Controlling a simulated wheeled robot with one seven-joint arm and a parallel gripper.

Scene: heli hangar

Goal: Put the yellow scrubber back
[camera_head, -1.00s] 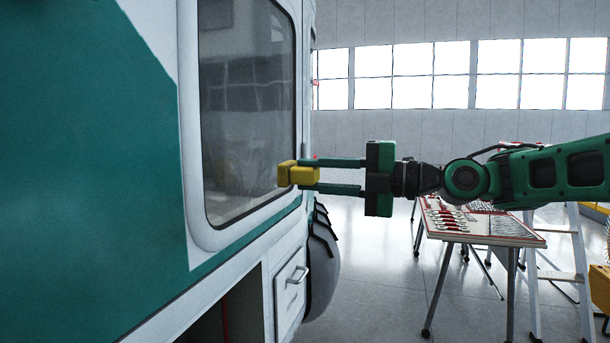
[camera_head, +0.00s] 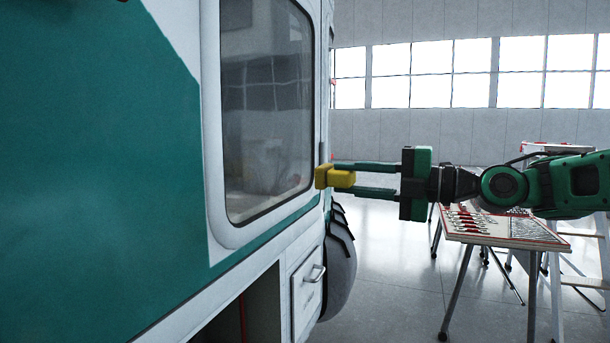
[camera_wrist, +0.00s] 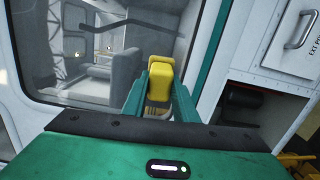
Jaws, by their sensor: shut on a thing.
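The yellow scrubber (camera_head: 335,178) is held between the two long fingers of my gripper (camera_head: 347,179) in the head view. My gripper is shut on it, with the scrubber standing out past the fingertips. The scrubber is close in front of the helicopter's side window (camera_head: 265,130); I cannot tell whether it touches the body.
A closed drawer (camera_head: 308,283) and an open dark compartment are low on the helicopter's side. A folding table (camera_head: 500,237) with rows of tools stands at the right, beside a ladder (camera_head: 590,275). Grey floor (camera_head: 390,300) between them is clear.

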